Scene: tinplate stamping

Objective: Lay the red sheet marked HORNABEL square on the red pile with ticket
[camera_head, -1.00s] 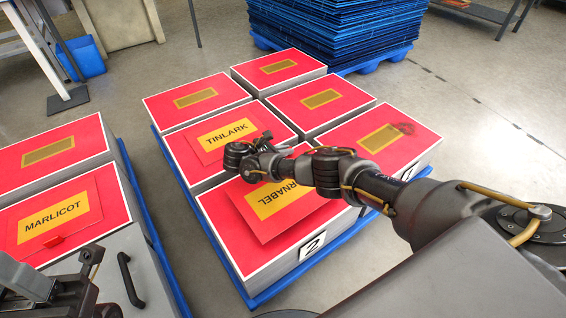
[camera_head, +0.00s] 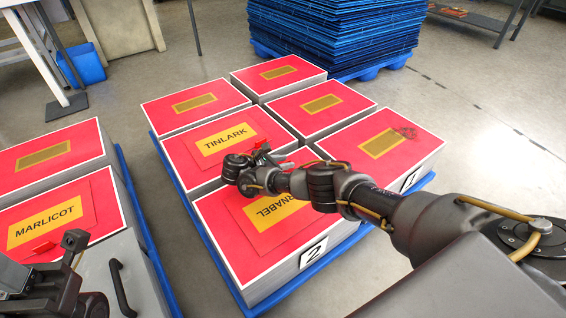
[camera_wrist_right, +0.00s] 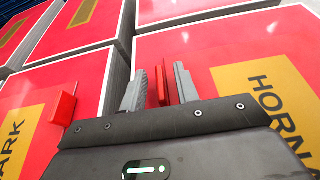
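The red HORNABEL sheet (camera_head: 246,226), with a gold label, is over the red pile with ticket 2 (camera_head: 313,253). My right gripper (camera_head: 264,153) is at the sheet's far side. In the right wrist view its fingers (camera_wrist_right: 160,88) stand apart, with a gap on each side of a red upright tab (camera_wrist_right: 162,82). My left gripper (camera_head: 74,262) is at the lower left, its fingertips unclear.
The TINLARK sheet (camera_head: 250,140) lies on the pile beyond, its red tab (camera_wrist_right: 62,108) close to my right gripper. Ticket 1 (camera_head: 411,180) marks the right pile. A MARLICOT sheet (camera_head: 90,190) lies at left. Blue stacked sheets (camera_head: 335,35) stand behind.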

